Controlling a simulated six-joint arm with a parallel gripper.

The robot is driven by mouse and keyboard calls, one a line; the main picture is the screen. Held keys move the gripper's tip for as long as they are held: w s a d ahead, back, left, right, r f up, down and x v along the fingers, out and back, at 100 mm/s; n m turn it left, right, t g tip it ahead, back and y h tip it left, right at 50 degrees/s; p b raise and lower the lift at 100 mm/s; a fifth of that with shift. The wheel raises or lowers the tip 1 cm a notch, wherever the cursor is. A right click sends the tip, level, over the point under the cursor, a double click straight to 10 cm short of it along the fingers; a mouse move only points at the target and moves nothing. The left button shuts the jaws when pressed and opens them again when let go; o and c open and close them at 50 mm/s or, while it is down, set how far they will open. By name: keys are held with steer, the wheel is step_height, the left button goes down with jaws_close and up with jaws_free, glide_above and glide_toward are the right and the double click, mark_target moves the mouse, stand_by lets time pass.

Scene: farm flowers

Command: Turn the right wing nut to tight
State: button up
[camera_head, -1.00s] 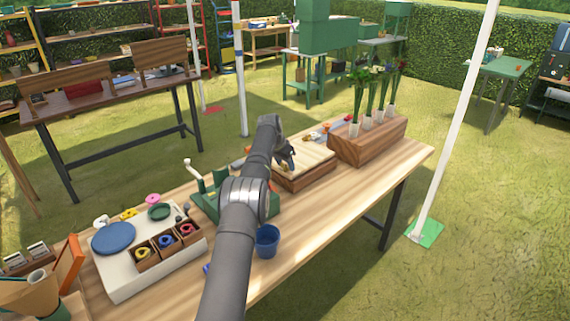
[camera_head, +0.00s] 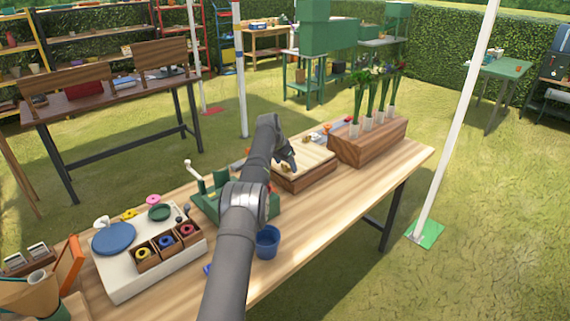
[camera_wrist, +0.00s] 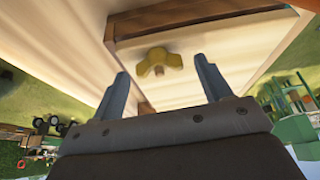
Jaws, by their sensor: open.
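A brass-yellow wing nut (camera_wrist: 158,62) sits on the pale top of a wooden press (camera_wrist: 205,45) in the wrist view. Its wings are spread roughly sideways. My gripper (camera_wrist: 166,85) is open, with one finger on each side of the wing nut and slightly short of it in the picture; I see no contact. In the head view my gripper (camera_head: 291,165) is low over the near-left part of the wooden press (camera_head: 308,180). A second small brass piece (camera_head: 308,138) shows at the far edge of the press, too small to make out well.
A planter box (camera_head: 368,142) with flowers in tubes stands right of the press. A green device (camera_head: 205,200) with a lever and a blue cup (camera_head: 267,241) are left of it. A pale tray (camera_head: 150,270) is further left. The bench front right is clear.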

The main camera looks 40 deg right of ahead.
steer(key=v, duration=1.7)
steer(key=shift+r, duration=0.25)
steer(key=shift+w, duration=0.1)
